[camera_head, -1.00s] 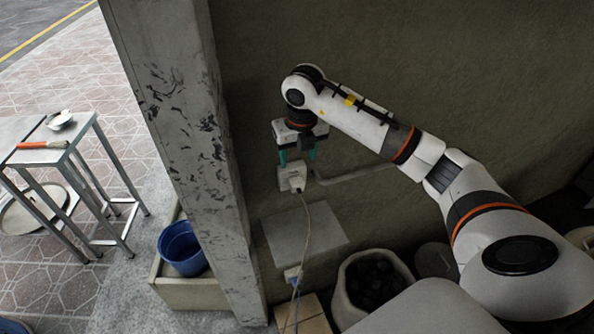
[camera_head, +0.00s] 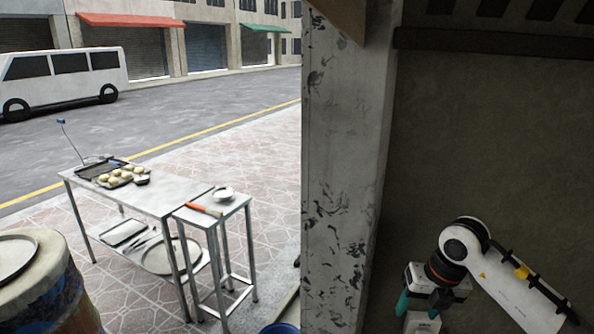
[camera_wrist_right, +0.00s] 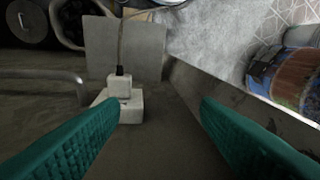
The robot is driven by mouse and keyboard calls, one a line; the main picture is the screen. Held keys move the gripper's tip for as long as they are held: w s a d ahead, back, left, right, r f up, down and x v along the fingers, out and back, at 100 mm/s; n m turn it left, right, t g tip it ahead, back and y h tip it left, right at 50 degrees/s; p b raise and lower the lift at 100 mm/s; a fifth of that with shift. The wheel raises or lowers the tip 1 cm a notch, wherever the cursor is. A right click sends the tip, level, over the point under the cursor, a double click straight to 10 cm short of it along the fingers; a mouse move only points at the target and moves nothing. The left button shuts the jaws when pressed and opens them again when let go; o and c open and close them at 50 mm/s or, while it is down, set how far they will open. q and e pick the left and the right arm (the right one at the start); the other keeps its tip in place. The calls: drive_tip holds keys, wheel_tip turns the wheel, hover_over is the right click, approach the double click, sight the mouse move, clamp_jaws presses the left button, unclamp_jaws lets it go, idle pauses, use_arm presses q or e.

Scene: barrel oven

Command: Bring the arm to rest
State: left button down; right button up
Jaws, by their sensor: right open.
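My right gripper (camera_head: 420,306) is low at the right of the head view, fingers pointing down beside the dark wall. In the right wrist view its two teal fingers (camera_wrist_right: 160,106) stand wide apart with nothing between them gripped. A white wall socket (camera_wrist_right: 130,108) with a white plug (camera_wrist_right: 119,86) and a cable sits close to the left fingertip; I cannot tell whether they touch. The socket's top (camera_head: 422,323) shows just below the fingers at the bottom edge of the head view. My left gripper is not in view.
A concrete pillar (camera_head: 340,180) stands left of my right arm. Outside are a metal table (camera_head: 160,190) with a tray of dough balls (camera_head: 122,174), a small side stand (camera_head: 225,210) and a painted barrel (camera_head: 55,300). A grey panel (camera_wrist_right: 125,47) is on the wall beyond the socket.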

drive_tip(key=s+a+r+n+y, duration=0.1)
drive_tip(key=s+a+n+y, duration=0.15)
drive_tip(key=a+y, duration=1.05)
drive_tip(key=s+a+r+m+t+y, duration=0.2)
drive_tip(key=a+r+m+t+y, duration=0.2)
drive_tip(key=a+r+m+t, duration=0.6)
drive_tip(key=d+f+m+t+h, duration=0.3)
drive_tip(key=d+f+m+h, duration=0.2)
drive_tip(key=d+m+h, duration=0.45)
drive_tip(key=d+f+m+t+h, duration=0.2)
drive_tip(key=d+f+m+h, duration=0.4)
drive_tip(key=m+h, duration=0.5)
drive_tip(key=s+f+m+g+y, duration=0.2)
drive_tip(key=s+f+m+g, duration=0.2)
drive_tip(key=s+f+g, duration=1.3)
drive_tip(key=s+f+t+b, duration=0.1)
drive_tip(key=s+f, duration=0.2)
drive_tip(key=f, duration=1.1)
drive_tip(key=s+f+t, duration=0.1)
drive_tip(key=s+f, duration=0.3)
drive_tip(key=f, duration=1.1)
drive_tip(key=s+d+f+g+b, duration=0.1)
drive_tip(key=s+d+f, duration=0.2)
drive_tip(key=s+f, duration=1.2)
drive_tip(key=shift+s+f, duration=0.2)
drive_tip(key=shift+s, duration=0.1)
